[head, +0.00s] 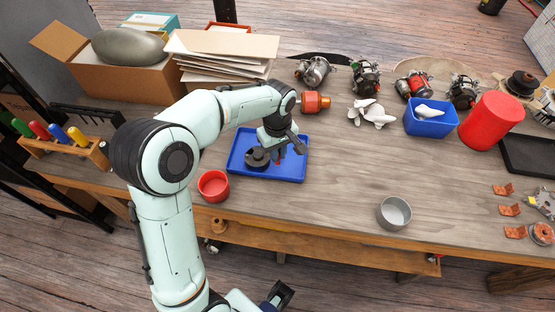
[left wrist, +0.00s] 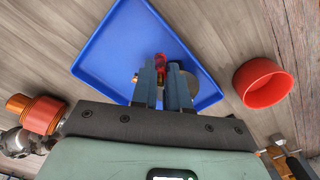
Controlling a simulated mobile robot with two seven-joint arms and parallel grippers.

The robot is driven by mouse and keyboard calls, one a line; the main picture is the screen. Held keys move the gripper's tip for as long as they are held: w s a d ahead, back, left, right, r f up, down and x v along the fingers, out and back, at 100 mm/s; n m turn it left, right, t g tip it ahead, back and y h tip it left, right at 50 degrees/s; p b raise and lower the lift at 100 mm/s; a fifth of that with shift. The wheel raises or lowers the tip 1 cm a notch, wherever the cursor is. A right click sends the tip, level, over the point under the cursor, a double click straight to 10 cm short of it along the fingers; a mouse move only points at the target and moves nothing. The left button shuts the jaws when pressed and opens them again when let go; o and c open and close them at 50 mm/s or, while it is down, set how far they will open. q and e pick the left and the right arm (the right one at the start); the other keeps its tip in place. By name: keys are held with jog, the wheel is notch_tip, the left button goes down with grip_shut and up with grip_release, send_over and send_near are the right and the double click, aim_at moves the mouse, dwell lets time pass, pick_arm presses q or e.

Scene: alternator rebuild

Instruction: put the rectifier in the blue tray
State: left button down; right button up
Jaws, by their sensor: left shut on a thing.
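The blue tray (head: 299,174) lies flat on the bench, and it also fills the middle of the left wrist view (left wrist: 112,52). My left gripper (head: 279,155) points down over the tray, right of its middle. In the left wrist view its two fingers (left wrist: 161,72) are close together on a small red and brass-coloured piece (left wrist: 160,60); I take this to be part of the rectifier, mostly hidden by the fingers. A dark round part (head: 256,160) shows in the tray beside the gripper. At the bottom edge, a dark piece (head: 280,293) may be my right gripper; its jaws are unclear.
A red bowl (head: 213,186) stands just left of the tray. A grey cup (head: 394,213) stands at the front edge. An orange-and-copper part (head: 314,102) lies behind the tray. A blue bin (head: 431,119) and red cylinder (head: 491,121) stand right.

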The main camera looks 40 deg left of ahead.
pick_arm(q)
jog(key=shift+f, duration=1.85)
jog(key=shift+f, duration=0.1)
jog(key=shift+f+b, duration=0.15)
jog(key=shift+b, duration=0.15)
jog(key=c, duration=1.1)
grip_release()
jog(key=shift+r, duration=0.6)
notch_tip(320, 180, up, 11)
jog(key=shift+r+p, duration=0.2)
jog(key=shift+p, duration=0.8)
